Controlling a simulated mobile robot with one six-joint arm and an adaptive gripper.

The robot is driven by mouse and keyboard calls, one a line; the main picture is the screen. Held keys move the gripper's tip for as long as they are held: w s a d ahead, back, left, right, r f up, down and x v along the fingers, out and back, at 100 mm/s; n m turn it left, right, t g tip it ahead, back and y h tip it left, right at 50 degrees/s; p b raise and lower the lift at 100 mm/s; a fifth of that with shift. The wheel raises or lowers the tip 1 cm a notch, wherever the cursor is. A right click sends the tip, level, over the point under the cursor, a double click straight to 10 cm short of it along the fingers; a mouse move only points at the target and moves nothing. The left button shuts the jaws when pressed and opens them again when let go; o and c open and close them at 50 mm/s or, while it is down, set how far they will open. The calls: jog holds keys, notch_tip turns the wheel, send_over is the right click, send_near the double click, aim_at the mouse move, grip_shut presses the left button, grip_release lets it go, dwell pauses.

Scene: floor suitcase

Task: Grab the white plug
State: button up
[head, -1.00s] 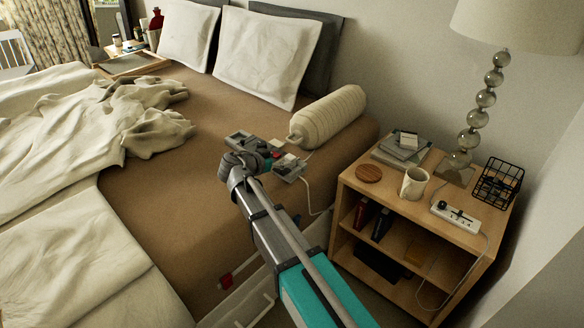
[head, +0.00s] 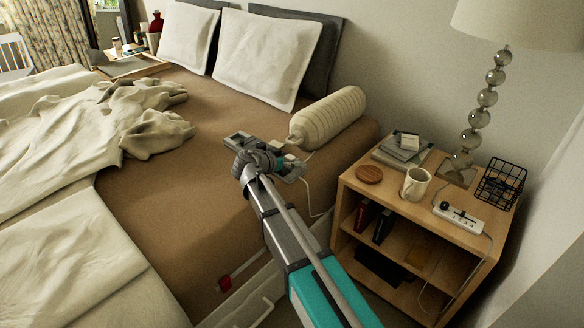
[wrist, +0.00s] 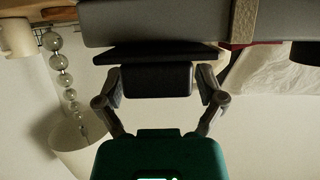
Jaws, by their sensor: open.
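A pale block (head: 293,158), possibly the white plug, shows beside my gripper (head: 277,162) on the bed; it is small and partly covered, so I cannot be sure. A grey-white device (head: 290,175), seemingly a power strip, lies there with a white cord running off the bed's edge. My gripper hides part of it. In the wrist view my open gripper (wrist: 160,82) has its fingers apart on either side of a dark block (wrist: 150,80), whose nature I cannot tell. A long grey bar (wrist: 170,27) crosses the top of that upside-down view. No grip on the plug is visible.
A wooden nightstand (head: 400,215) stands to the right with a mug (head: 415,184), a white power strip with dark plugs (head: 460,216), a wire basket (head: 501,184) and a lamp (head: 478,118). A ribbed bolster (head: 329,118) lies just behind my gripper. Open mattress (head: 165,215) spreads to the left.

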jog(key=shift+w+d+f, duration=0.2)
jog(key=shift+w+d, duration=0.15)
jog(key=shift+w, duration=0.05)
grip_shut()
dwell(0.5)
jog(key=shift+r, duration=0.15)
jog(key=shift+r+p, duration=0.9)
jog(key=shift+p, duration=0.05)
jog(key=s+d+r+p, duration=0.4)
jog(key=s+r+p, duration=0.7)
jog(key=s, duration=0.2)
jog(key=shift+s, duration=0.2)
